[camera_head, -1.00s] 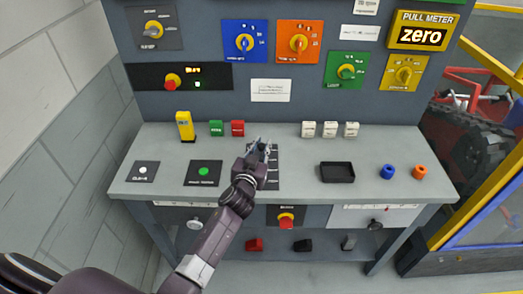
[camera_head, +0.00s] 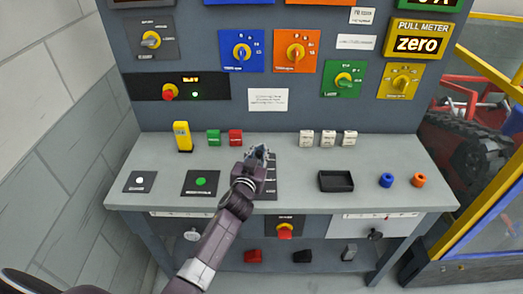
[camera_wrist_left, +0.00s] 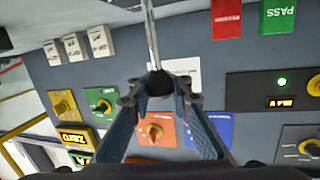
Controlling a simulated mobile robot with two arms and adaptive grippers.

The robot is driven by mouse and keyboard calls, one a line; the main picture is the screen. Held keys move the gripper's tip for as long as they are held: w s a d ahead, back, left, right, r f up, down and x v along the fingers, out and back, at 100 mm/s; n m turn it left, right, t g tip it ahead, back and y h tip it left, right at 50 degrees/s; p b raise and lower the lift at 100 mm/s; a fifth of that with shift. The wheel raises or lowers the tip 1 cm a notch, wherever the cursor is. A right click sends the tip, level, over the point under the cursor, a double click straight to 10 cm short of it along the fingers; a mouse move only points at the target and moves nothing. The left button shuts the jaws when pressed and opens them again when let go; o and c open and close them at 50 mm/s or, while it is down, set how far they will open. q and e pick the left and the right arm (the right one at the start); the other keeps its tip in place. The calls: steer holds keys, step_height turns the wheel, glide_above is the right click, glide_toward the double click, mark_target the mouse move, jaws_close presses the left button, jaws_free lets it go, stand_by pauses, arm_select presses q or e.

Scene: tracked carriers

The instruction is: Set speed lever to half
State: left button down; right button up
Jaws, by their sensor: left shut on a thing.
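The speed lever shows in the left wrist view as a metal rod (camera_wrist_left: 151,38) with a dark knob (camera_wrist_left: 155,82) at its end. My left gripper (camera_wrist_left: 156,90) is shut on that knob, with one finger on each side. In the head view, my left gripper (camera_head: 258,154) is over the far part of the lever's dark marked plate (camera_head: 271,182) on the bench. The gripper and arm hide the lever and part of the plate there, so I cannot read its setting. My right gripper is not in view.
A yellow block (camera_head: 182,136) and green and red blocks (camera_head: 235,137) stand at the back left. White blocks (camera_head: 328,139) stand back right.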

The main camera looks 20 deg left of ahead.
arm_select(q)
steer(key=shift+a+f, duration=0.15)
steer(key=shift+a, duration=0.25)
steer(key=c, duration=2.2)
jaws_free()
steer(key=shift+s, duration=0.1)
steer(key=o, duration=0.4)
steer(key=shift+s+a, duration=0.1)
steer(key=shift+a, duration=0.05)
steer(key=shift+o, duration=0.2)
steer(key=shift+d, duration=0.3)
steer(key=shift+s, duration=0.35)
steer(key=s+d+r, duration=0.1)
steer(key=s, duration=1)
steer(key=shift+r, duration=0.35)
